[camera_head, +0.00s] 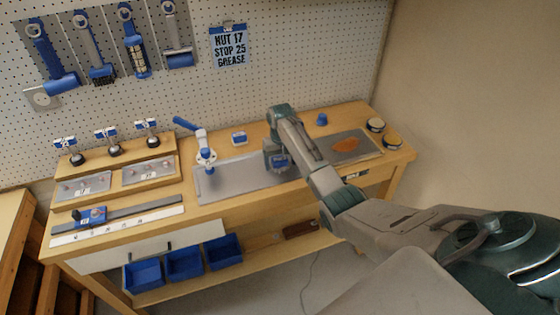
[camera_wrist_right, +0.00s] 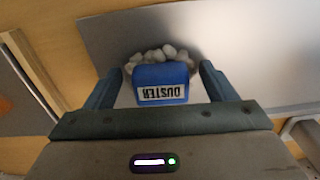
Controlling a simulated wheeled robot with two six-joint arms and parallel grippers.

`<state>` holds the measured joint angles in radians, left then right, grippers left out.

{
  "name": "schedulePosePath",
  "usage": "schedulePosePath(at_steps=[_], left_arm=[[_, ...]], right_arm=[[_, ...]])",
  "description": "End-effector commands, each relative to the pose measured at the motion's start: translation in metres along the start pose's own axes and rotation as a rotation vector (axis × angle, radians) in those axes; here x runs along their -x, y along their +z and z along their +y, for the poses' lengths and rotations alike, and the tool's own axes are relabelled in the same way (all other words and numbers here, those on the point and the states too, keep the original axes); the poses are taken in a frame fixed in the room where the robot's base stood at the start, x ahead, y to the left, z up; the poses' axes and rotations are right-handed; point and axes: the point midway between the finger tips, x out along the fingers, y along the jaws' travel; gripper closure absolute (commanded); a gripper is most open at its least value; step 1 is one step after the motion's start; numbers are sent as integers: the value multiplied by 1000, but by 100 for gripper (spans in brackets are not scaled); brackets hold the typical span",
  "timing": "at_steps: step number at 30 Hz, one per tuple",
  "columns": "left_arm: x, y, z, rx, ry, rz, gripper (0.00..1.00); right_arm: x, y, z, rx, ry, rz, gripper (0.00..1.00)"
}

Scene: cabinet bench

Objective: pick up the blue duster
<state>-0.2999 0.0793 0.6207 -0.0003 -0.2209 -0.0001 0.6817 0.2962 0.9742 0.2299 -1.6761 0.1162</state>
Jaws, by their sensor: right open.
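The blue duster (camera_wrist_right: 160,78) has a blue body with a white label reading DUSTER, upside down in the right wrist view, and a whitish fluffy head at its far end. My right gripper (camera_wrist_right: 161,68) is open, with one finger on each side of the duster. Whether the fingers touch it is not clear. In the head view my right gripper (camera_head: 277,157) is low over the right part of the grey mat (camera_head: 229,183) and largely hides the duster. My left gripper is not in view.
A blue-handled clamp (camera_head: 203,150) stands left of the gripper. Right are a grey tray with an orange piece (camera_head: 346,145), a small blue object (camera_head: 322,119) and round tins (camera_head: 376,125). Tools hang on the pegboard (camera_head: 290,50).

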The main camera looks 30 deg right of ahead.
Motion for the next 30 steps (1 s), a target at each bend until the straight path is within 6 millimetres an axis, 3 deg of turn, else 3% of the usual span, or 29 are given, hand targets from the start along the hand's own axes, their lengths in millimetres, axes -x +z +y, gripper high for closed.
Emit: schedulePosePath(at_steps=[6, 13, 15, 24, 30], left_arm=[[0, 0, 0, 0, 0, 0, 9], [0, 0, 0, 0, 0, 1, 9], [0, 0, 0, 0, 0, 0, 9], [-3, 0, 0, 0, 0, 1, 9], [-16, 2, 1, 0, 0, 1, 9]], right_arm=[[-1, 0, 0, 0, 0, 1, 24], [0, 0, 0, 0, 0, 1, 69], [0, 0, 0, 0, 0, 1, 74], [3, -1, 0, 0, 0, 3, 74], [22, -2, 0, -1, 0, 7, 74]])
